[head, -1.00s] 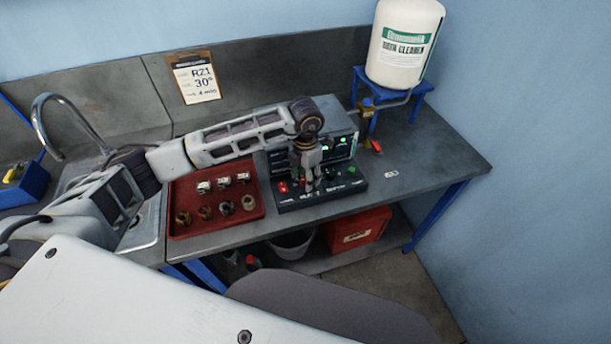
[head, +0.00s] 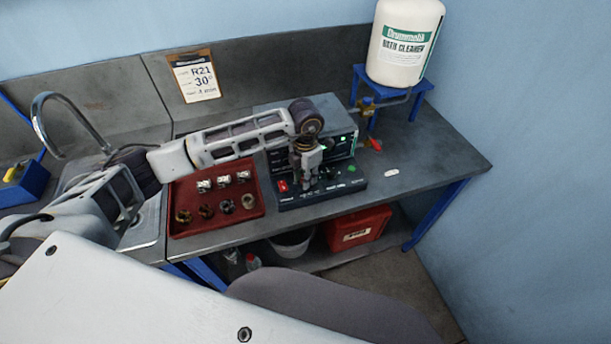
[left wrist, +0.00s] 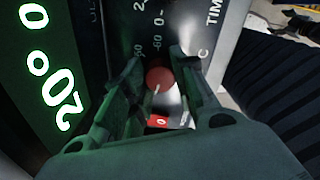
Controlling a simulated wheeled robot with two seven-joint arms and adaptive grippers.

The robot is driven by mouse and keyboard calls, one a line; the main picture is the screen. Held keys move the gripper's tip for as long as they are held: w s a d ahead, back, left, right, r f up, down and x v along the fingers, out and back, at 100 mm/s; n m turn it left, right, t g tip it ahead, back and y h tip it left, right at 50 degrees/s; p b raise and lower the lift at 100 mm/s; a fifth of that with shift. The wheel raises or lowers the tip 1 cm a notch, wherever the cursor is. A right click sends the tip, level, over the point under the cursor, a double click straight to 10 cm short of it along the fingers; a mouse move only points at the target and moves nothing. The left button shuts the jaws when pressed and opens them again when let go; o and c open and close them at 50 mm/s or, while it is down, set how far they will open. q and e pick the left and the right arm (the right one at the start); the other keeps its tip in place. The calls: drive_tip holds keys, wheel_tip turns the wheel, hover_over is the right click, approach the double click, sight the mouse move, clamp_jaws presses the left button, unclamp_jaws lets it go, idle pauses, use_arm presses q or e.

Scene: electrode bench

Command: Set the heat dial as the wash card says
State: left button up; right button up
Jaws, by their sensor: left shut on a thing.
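The wash card (head: 196,77) on the back wall reads R21 and 30°; its smaller lines are too blurred to read. The control unit (head: 345,186) on the bench has a dark sloping panel. My left gripper (head: 310,182) points down at this panel. In the left wrist view, its two fingers (left wrist: 163,78) are shut on the heat dial (left wrist: 158,77), a round red-topped knob with a white pointer line. Scale numbers show beside it, partly hidden by the fingers. A green display (left wrist: 48,80) at left shows 20 and a further round mark. My right gripper is not in view.
A red tray (head: 215,222) with several small metal parts stands left of the unit. A red switch (head: 282,186) and a green button (head: 349,190) are close to the gripper. A bath cleaner tank (head: 404,40) stands at the back right.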

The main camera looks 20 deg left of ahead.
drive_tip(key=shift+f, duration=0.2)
use_arm(q)
drive_tip(key=m+b, duration=0.2)
drive_tip(key=b, duration=0.1)
drive_tip(key=shift+f+m+b, duration=0.15)
drive_tip(key=shift+m+b, duration=0.25)
drive_tip(key=m+b, duration=0.2)
drive_tip(key=b, duration=0.1)
drive_tip(key=shift+m, duration=0.4)
drive_tip(key=shift+m+b, duration=0.3)
drive_tip(key=shift+b, duration=0.05)
drive_tip(key=shift+m+b, duration=0.6)
drive_tip(key=shift+r, duration=0.2)
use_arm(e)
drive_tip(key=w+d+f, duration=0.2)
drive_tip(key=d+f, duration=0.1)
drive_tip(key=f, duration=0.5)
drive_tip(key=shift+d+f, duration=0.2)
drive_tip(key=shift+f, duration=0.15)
